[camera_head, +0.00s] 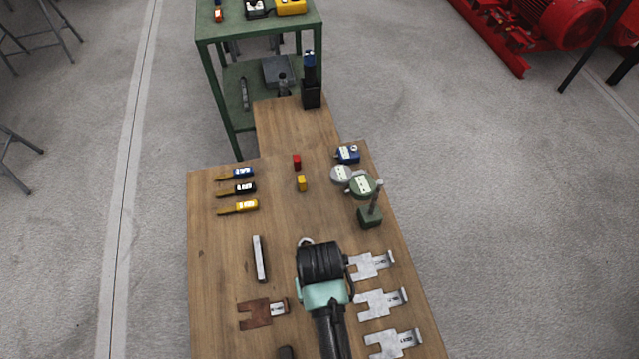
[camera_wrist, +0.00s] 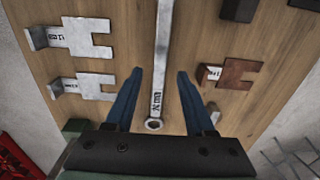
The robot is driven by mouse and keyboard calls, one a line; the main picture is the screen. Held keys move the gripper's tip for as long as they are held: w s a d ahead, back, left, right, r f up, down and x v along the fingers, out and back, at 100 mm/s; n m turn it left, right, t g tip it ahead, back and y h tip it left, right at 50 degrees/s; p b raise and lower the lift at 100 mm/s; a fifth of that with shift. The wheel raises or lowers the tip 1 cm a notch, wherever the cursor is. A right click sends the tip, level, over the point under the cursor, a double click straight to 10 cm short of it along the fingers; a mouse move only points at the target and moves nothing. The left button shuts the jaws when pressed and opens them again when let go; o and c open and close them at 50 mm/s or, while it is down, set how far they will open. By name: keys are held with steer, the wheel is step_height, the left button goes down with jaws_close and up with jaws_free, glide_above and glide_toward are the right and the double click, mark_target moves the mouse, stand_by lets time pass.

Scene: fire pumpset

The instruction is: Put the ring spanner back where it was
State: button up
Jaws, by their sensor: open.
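The ring spanner (camera_wrist: 159,62) is a long grey metal bar with a ring at its near end in the wrist view. It appears to lie on the wooden table, with a dark label near the ring. My gripper (camera_wrist: 160,72) is open, its two blue fingers on either side of the spanner's shaft with gaps to both. Whether the fingertips reach down to the table I cannot tell. In the head view my arm hides most of the spanner; only its ring (camera_head: 305,242) shows beyond the wrist. Its far end runs out of the wrist view.
Notched metal plates (camera_head: 382,303) lie right of my arm. A rusty plate (camera_head: 256,314) and a grey bar (camera_head: 260,259) lie left. Yellow, black and blue-handled tools (camera_head: 238,189), small blocks and dial gauges (camera_head: 364,186) are farther back. Bare wood separates them.

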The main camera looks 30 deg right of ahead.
step_height(320, 180, up, 8)
steer(key=p, duration=0.1)
steer(key=shift+w, duration=0.1)
